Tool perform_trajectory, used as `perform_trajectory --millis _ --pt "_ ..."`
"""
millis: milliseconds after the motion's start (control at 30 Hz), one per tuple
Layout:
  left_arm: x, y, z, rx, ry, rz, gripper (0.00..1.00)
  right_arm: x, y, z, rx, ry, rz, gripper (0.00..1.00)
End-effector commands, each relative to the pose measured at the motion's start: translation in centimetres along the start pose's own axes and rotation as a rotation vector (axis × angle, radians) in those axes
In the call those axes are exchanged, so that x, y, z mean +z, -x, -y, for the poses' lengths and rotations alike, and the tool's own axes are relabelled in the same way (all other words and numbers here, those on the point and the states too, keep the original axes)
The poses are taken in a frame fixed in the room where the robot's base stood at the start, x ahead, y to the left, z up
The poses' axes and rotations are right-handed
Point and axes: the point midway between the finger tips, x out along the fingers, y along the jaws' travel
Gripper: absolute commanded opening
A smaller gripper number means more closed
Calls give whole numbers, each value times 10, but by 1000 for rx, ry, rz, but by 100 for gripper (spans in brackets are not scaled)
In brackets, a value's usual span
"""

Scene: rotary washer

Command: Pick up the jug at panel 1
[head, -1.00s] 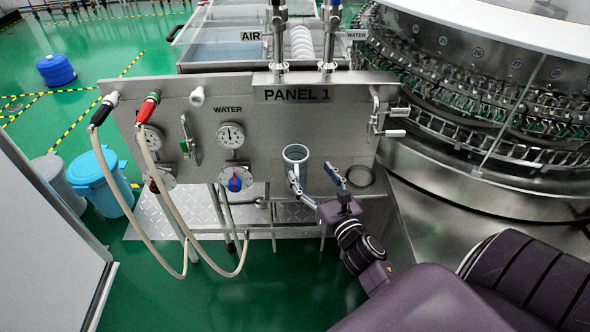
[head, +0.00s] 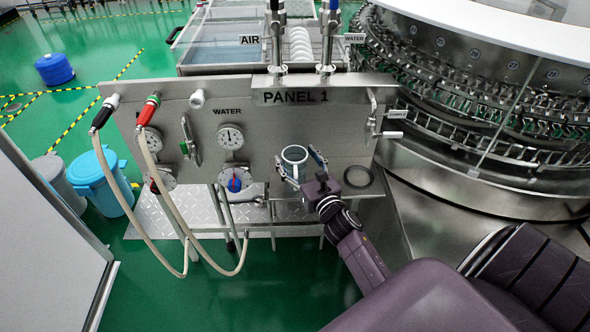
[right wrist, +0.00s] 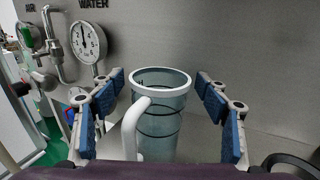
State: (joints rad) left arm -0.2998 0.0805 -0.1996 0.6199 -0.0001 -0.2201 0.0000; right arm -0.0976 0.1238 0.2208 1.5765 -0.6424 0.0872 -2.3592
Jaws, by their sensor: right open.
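The jug (right wrist: 166,118) is a clear, bluish cylinder with a white rim, dark rings and a white handle (right wrist: 132,128) turned toward my wrist camera. It stands upright in front of panel 1 (head: 330,125), and in the head view its rim (head: 294,154) shows below the panel sign. My right gripper (right wrist: 167,112) is open, with one blue-padded finger on each side of the jug. A gap shows between the jug and each finger in the right wrist view. In the head view my right gripper (head: 301,166) partly hides the jug. My left gripper is not in view.
A dark ring (head: 358,177) lies right of the jug on the ledge. Gauges (head: 230,136), valves and two beige hoses (head: 160,195) are on the panel's left. The rotary washer (head: 480,110) stands at the right. Blue and grey bins (head: 103,183) stand on the floor at left.

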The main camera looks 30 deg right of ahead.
Motion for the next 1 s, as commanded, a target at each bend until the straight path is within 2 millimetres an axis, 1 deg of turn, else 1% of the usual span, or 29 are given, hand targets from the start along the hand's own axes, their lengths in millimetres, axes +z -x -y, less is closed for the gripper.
perform_trajectory --millis 100,133,500,533,767,867,967,1000 --pt "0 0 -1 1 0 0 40 0 0 0 0 0 0 68" --pt "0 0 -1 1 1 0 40 0 0 0 0 0 0 66" --pt "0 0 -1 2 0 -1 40 0 0 0 0 0 0 25" --pt "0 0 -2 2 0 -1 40 0 0 0 1 0 1 23" --pt "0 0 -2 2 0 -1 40 3 0 0 1 0 2 23" --pt "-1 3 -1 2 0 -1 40 13 0 0 2 3 3 23" --pt "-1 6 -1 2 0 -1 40 31 1 0 3 6 5 23" --pt "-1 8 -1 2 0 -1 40 41 0 0 4 8 6 23"
